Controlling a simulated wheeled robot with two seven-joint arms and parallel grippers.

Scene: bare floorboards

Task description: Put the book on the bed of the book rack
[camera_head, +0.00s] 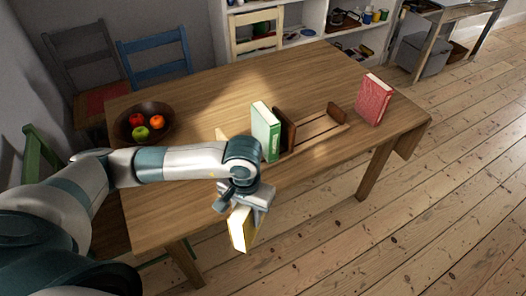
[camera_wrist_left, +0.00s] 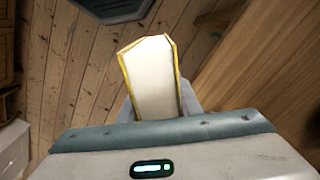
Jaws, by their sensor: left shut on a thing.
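My left gripper (camera_head: 245,200) is shut on a yellow book (camera_head: 241,230) with pale page edges. It holds the book over the front edge of the table, with the book hanging down past that edge. In the left wrist view the book (camera_wrist_left: 152,75) stands out between the fingers (camera_wrist_left: 156,105). The wooden book rack (camera_head: 318,131) is on the table, to the right of and beyond my gripper. Its near upright end is partly hidden by a green book. My right gripper is not in view.
A green book (camera_head: 265,131) stands upright at the rack's left end. A red book (camera_head: 373,99) stands beyond its right end. A bowl (camera_head: 162,109) of fruit sits at the left of the table (camera_head: 200,90). Chairs (camera_head: 155,58) and a shelf (camera_head: 303,20) are behind.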

